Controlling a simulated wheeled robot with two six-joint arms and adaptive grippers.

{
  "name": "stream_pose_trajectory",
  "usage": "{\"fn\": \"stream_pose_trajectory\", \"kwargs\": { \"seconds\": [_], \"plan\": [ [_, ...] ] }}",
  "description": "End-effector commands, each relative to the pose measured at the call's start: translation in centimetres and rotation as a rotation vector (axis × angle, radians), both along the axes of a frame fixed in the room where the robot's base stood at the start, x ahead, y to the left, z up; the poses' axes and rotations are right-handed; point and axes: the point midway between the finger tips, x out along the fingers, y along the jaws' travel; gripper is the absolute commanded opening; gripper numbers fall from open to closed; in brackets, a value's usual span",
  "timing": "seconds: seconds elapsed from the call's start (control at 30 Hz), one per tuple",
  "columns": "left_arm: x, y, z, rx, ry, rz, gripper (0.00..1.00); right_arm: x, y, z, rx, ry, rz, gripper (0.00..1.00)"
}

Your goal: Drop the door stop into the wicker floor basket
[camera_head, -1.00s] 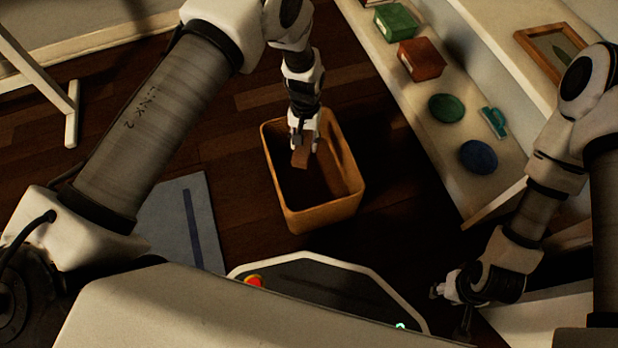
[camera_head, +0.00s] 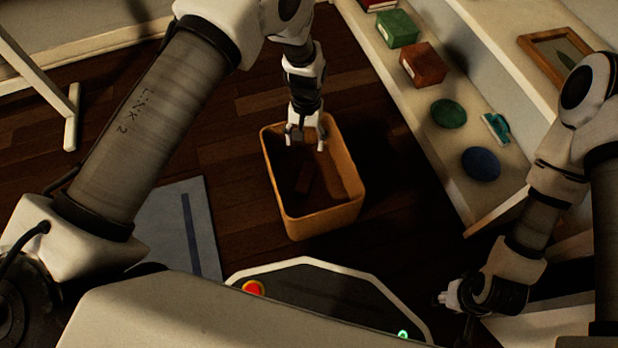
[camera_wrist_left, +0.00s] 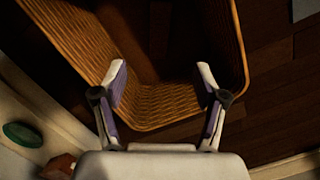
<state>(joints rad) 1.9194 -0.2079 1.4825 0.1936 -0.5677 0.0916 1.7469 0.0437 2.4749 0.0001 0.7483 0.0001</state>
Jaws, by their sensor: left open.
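The wicker floor basket (camera_head: 315,222) stands upright on the wooden floor in the middle of the head view. The door stop (camera_head: 305,178), a dim brown block, lies inside it, low down in shadow. My left gripper (camera_head: 305,143) is open and empty over the basket's far part, apart from the door stop. In the left wrist view the fingers of my left gripper (camera_wrist_left: 161,75) are spread, with the woven wall of the basket (camera_wrist_left: 175,107) beyond them. My right gripper (camera_head: 454,308) is at the lower right, away from the basket; its jaws are too small and dark to judge.
A pale shelf (camera_head: 450,165) right of the basket carries a green box (camera_head: 397,28), a red-brown box (camera_head: 424,64), a green disc (camera_head: 448,113), a blue disc (camera_head: 481,163) and a teal item (camera_head: 496,128). A grey-blue mat (camera_head: 180,230) lies left. Bare floor surrounds the basket.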

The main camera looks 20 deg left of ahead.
Motion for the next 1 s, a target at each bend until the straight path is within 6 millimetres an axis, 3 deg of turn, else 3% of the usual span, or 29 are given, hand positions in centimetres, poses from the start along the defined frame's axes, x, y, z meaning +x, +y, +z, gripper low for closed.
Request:
{"fn": "stream_pose_trajectory", "kwargs": {
  "seconds": [0.2,0.37,1.0],
  "plan": [
    [1.1,0.0,5.7,0.0,-0.004,0.001,0.72,0.0,0.0,0.0,0.0,0.0,0.0,0.4],
    [1.4,0.0,8.3,0.0,-0.001,0.002,0.72,0.0,0.0,0.0,0.0,0.0,0.0,0.4],
    [1.0,0.1,8.6,-0.001,0.017,0.004,0.72,0.4,0.0,0.3,0.0,0.018,0.0,0.4]
  ]
}}
